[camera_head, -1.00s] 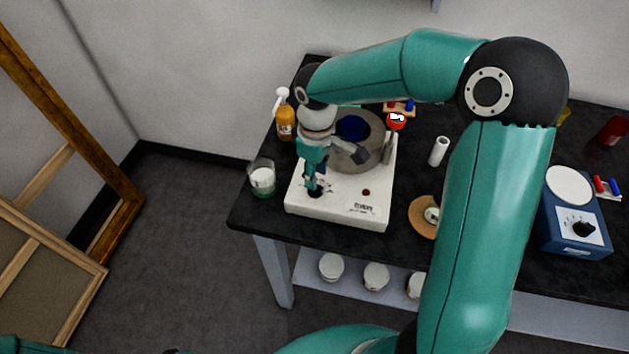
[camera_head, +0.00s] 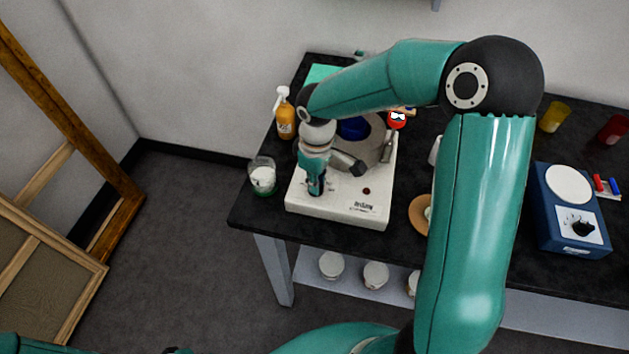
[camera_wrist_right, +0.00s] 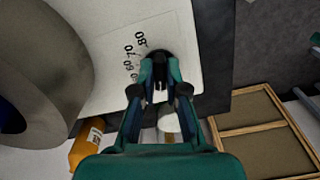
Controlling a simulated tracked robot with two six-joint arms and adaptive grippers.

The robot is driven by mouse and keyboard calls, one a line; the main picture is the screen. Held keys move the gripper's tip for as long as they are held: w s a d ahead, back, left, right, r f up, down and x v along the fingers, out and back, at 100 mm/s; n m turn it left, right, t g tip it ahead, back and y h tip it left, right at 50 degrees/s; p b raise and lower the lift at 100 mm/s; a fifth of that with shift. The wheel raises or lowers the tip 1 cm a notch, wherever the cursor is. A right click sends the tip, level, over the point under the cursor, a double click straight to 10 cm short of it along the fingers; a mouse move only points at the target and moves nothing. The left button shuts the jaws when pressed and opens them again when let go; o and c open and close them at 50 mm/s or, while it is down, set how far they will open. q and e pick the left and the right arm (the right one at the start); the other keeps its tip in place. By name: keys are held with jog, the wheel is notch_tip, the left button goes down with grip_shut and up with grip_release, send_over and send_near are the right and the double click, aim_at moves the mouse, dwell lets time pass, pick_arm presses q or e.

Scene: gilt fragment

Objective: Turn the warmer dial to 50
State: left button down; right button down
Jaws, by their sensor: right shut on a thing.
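The warmer (camera_head: 345,205) is a white box with a round grey well holding something blue, at the left end of the black table. Its black dial (camera_wrist_right: 158,63) is at the front left corner, with the printed numbers 60, 70 and 80 showing beside it in the right wrist view. My right gripper (camera_wrist_right: 160,78) points down and is shut on the dial. In the head view my right gripper (camera_head: 316,188) covers the dial. The dial's pointer is hidden, so I cannot read its setting. My left gripper is not in view.
A glass jar (camera_head: 262,180) and an amber pump bottle (camera_head: 285,122) stand close left of the warmer. A blue device (camera_head: 560,235) with its own dial stands at the right. Wooden frames (camera_head: 45,265) lean at the far left.

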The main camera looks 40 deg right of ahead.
jog(key=shift+a, duration=0.1)
jog(key=shift+f+m+b, duration=0.1)
jog(key=shift+m+b, duration=0.3)
jog(key=shift+b, duration=0.1)
jog(key=m+b, duration=0.2)
jog(key=shift+m, duration=0.4)
jog(key=m+b, duration=0.3)
jog(key=m, duration=0.1)
jog(key=shift+m+b, duration=0.75)
jog(key=shift+m, duration=1.35)
jog(key=c, duration=1.2)
grip_release()
